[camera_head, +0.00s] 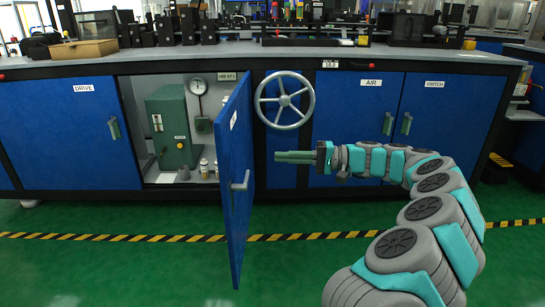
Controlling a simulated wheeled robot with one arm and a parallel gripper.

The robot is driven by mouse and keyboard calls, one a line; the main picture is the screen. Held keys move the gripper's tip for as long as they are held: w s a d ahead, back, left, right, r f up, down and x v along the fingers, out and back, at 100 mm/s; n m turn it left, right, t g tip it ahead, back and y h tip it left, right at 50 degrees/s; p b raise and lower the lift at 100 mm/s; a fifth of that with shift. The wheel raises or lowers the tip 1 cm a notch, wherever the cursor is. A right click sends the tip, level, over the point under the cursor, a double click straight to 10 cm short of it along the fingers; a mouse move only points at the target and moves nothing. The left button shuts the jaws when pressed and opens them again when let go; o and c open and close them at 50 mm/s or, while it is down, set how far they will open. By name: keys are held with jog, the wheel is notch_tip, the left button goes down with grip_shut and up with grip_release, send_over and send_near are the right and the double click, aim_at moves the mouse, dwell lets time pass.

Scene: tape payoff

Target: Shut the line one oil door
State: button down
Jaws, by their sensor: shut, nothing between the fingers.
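A blue cabinet door (236,185) stands swung wide open toward me, hinged at the right side of its opening. Its label is too slanted to read. Its grey handle (240,181) is on the face turned to the right. The open compartment (158,91) holds a green box-shaped unit (170,128) and a round gauge (198,86). My gripper (276,157) is to the right of the door, pointing left. Its green fingers are together and empty, and appear apart from the door.
A grey handwheel (284,100) sits just above my gripper. Shut doors labelled DRIVE (62,135), AIR (358,115) and SWITCH (450,120) flank the opening. Small bottles (204,168) stand inside near the door. The green floor (130,270) in front is clear, with a striped line.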

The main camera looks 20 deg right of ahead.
aim_at(227, 155)
jog(key=x, duration=1.2)
jog(key=shift+a, duration=0.1)
jog(key=shift+a, duration=0.1)
